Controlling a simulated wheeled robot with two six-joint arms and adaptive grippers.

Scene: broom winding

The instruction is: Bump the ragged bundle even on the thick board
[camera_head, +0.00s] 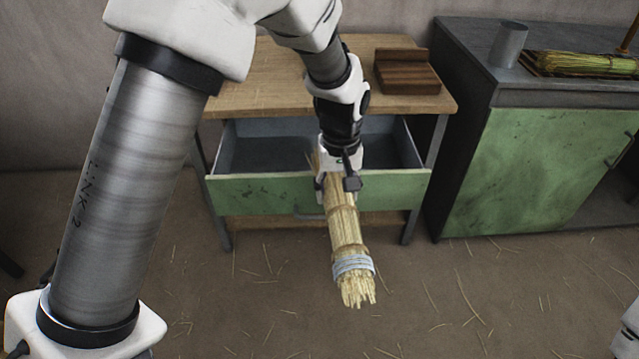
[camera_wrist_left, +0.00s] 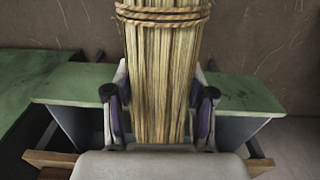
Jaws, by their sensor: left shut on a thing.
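The straw bundle (camera_head: 347,232) hangs from my left gripper (camera_head: 338,185) in front of the drawer. A pale grey band wraps it near its lower end, and the straw tips there are uneven. In the left wrist view the bundle (camera_wrist_left: 162,85) stands between the two fingers of my left gripper (camera_wrist_left: 160,125), with twine around it. The fingers are shut on it. A thick dark brown stepped wooden block (camera_head: 406,75), perhaps the thick board, lies on the right of the wooden tabletop, apart from the bundle. My right gripper is out of view.
The wooden table (camera_head: 255,85) has an open drawer with a green front (camera_head: 255,195) behind the bundle. At right stands a green-doored cabinet (camera_head: 545,165) with a grey cylinder (camera_head: 508,45) and a tray of straw (camera_head: 585,63) on top. Loose straws litter the floor.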

